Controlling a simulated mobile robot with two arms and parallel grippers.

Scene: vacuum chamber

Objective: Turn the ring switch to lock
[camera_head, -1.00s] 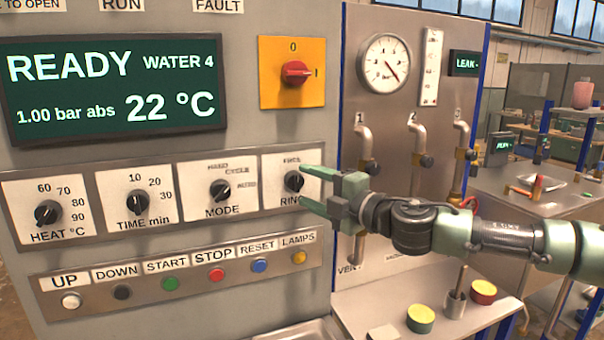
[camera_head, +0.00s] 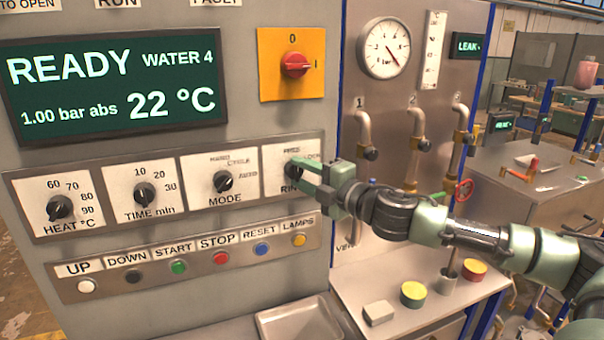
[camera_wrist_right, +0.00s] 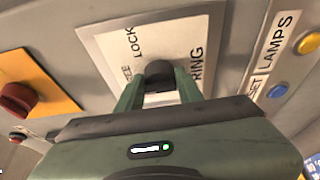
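The ring switch is a small black knob (camera_head: 292,170) on a white plate lettered RING, the rightmost plate of the dial row. In the right wrist view the black knob (camera_wrist_right: 160,74) shows with the words LOCK and RING beside it; the other label is partly cut by a finger. My right gripper (camera_head: 302,177) reaches in from the right at the plate. Its two green fingers (camera_wrist_right: 160,88) are apart, one on each side of the knob. I cannot tell whether they touch it. The knob's pointer is mostly hidden. My left gripper is not in view.
The MODE knob (camera_head: 222,181) is just left of the ring plate. Several push buttons, among them yellow LAMPS (camera_head: 299,240), sit below. A yellow plate with a red rotary switch (camera_head: 296,64) is above. Pipes with valves (camera_head: 364,135) stand to the right.

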